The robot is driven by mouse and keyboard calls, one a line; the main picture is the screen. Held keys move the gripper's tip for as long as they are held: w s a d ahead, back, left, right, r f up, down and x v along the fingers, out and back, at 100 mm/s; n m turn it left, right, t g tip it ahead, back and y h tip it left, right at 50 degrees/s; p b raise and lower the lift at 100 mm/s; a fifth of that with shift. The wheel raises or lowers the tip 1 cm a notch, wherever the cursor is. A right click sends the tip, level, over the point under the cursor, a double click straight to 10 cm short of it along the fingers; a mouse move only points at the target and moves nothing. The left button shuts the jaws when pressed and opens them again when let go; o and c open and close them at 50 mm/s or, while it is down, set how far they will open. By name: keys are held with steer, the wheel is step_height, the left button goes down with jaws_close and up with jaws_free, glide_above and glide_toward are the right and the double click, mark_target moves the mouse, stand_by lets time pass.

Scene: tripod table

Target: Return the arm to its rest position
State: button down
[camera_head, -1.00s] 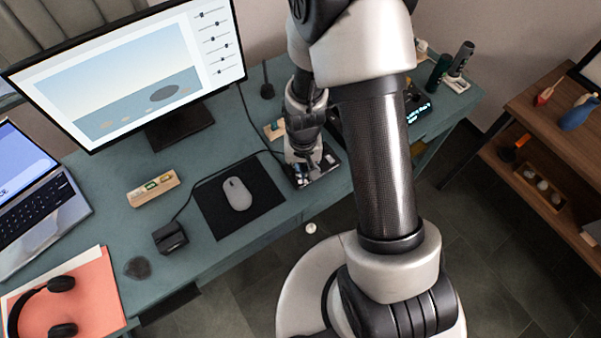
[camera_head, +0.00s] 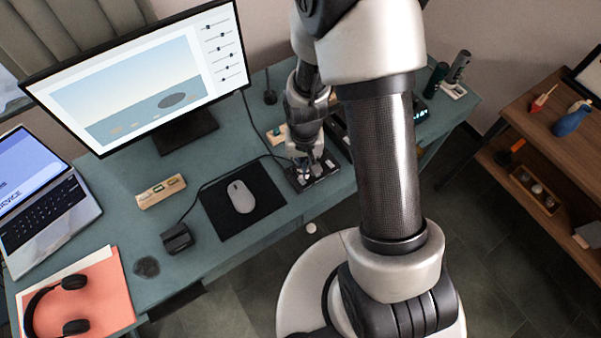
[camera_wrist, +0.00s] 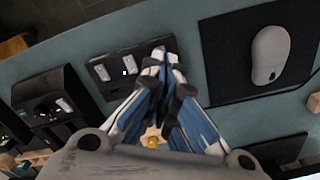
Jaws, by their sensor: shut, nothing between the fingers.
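My gripper (camera_head: 314,168) is above a small dark panel (camera_head: 300,184) near the front edge of the teal desk (camera_head: 232,110). In the wrist view my gripper (camera_wrist: 166,58) is shut, its blue and white fingers together and empty. The fingertips overlap the right end of the panel (camera_wrist: 112,90), which has pale switch-like parts. I cannot tell whether they touch it. My arm reaches down to the desk from the upper middle of the head view, and its links hide part of the desk behind.
A grey mouse (camera_head: 241,197) on a black mat (camera_head: 270,205) lies left of the panel. A monitor (camera_head: 150,75), laptop (camera_head: 45,215), wooden block (camera_head: 160,191) and headphones (camera_head: 75,327) are farther left. A wooden shelf (camera_head: 545,125) stands right, beyond open floor.

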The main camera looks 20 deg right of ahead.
steer(key=s+r+n+t, duration=0.1)
steer(key=s+r+t, duration=0.15)
steer(key=r, duration=1.75)
steer(key=s+r+n+t, duration=0.2)
steer(key=s+r, duration=0.8)
steer(key=s, duration=0.2)
steer(key=shift+s+r, duration=0.25)
steer(key=shift+s, duration=0.1)
steer(key=shift+w+a, duration=0.1)
